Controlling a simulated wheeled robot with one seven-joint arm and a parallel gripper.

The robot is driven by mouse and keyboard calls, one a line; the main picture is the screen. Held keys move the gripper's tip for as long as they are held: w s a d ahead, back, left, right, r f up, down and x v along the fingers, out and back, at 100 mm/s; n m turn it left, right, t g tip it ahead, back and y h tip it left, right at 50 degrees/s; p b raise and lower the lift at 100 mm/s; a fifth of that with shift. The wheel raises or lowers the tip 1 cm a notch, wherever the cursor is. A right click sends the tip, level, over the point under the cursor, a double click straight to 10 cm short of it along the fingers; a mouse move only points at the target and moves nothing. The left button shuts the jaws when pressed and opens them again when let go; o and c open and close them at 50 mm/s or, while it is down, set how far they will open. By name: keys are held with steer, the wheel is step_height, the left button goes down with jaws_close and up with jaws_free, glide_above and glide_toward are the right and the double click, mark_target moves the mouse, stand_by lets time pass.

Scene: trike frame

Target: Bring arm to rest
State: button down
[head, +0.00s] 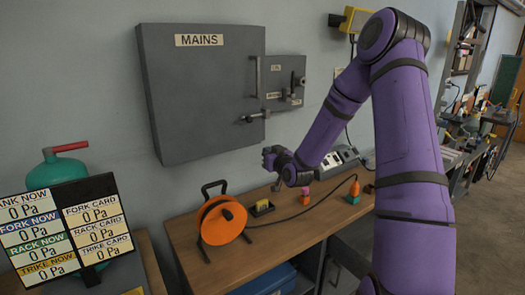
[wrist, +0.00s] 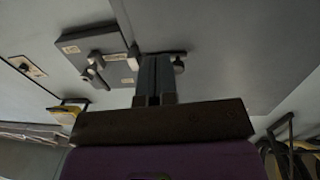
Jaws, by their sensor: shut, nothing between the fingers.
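My purple arm rises on the right in the head view and bends down over the wooden workbench. My gripper (head: 277,184) is small there, near the wall above the back of the bench, below the grey MAINS cabinet. In the wrist view the fingers of my gripper (wrist: 157,60) are together, with nothing seen between them. They point toward the grey wall and the cabinet, which looks tilted in that view.
The MAINS cabinet (head: 200,100) with handles hangs on the wall. A pressure board (head: 70,230) stands at left.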

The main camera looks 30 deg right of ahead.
steer(key=shift+s, duration=0.35)
steer(key=s+a+r+n+g, duration=0.2)
steer(key=s+a+r+g, duration=0.5)
steer(key=s+a+r, duration=0.45)
steer(key=s+a+r+g, duration=0.1)
steer(key=s+r+g, duration=0.1)
steer(key=s, duration=0.7)
steer(key=s+a+r+m+g, duration=0.1)
steer(key=s+a+r+g, duration=0.1)
steer(key=s, duration=0.8)
steer(key=s+a+r+g+y, duration=0.1)
steer(key=s+a+r, duration=0.1)
steer(key=s, duration=0.7)
steer(key=shift+s+r+g, duration=0.2)
steer(key=shift+r+g, duration=0.15)
steer(key=shift+g, duration=0.05)
